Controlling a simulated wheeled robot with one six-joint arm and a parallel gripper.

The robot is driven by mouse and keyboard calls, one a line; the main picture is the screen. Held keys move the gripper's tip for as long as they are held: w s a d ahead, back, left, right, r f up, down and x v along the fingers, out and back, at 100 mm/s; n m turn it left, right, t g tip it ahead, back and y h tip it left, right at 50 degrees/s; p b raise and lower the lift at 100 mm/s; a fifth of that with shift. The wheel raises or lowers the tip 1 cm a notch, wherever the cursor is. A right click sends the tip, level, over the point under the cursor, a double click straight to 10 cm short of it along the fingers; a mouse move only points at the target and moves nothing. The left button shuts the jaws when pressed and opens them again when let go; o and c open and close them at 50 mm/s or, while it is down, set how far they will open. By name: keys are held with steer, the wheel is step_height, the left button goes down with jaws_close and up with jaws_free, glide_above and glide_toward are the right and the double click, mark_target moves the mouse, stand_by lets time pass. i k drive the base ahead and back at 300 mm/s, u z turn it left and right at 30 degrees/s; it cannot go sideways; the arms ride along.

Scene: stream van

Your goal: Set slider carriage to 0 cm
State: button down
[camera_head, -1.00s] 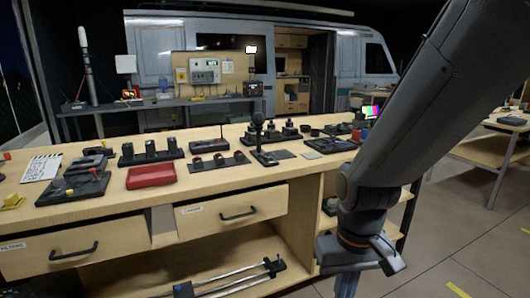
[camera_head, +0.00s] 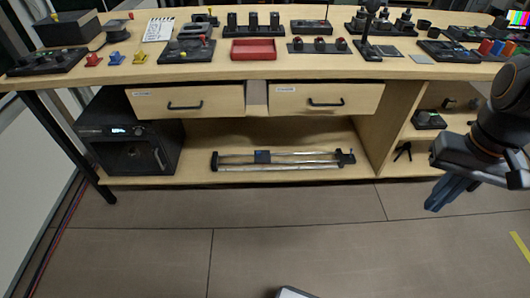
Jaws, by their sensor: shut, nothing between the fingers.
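The camera slider (camera_head: 310,164) lies on the low shelf under the workbench, with two silver rails running left to right between dark end blocks. Its small dark blue carriage (camera_head: 262,156) sits left of the rails' middle. Any scale marks are too small to read. My gripper (camera_head: 437,200) is at the right of the view, in front of the bench's right shelves. It points down and to the left, with blue fingers shut and empty. It is well to the right of the slider and apart from it.
Two drawers (camera_head: 325,97) hang above the slider, both slightly forward. A black box-shaped device (camera_head: 128,140) stands left on the low shelf. The bench top (camera_head: 230,72) holds a red tray (camera_head: 254,49) and several control panels. The floor (camera_head: 290,235) in front is clear.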

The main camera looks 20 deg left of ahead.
mark_target(262, 157)
steer(key=z, duration=1.45)
steer(key=k, duration=1)
steer(key=u, duration=1.15)
steer(key=i, duration=0.45)
steer(key=u, duration=0.05)
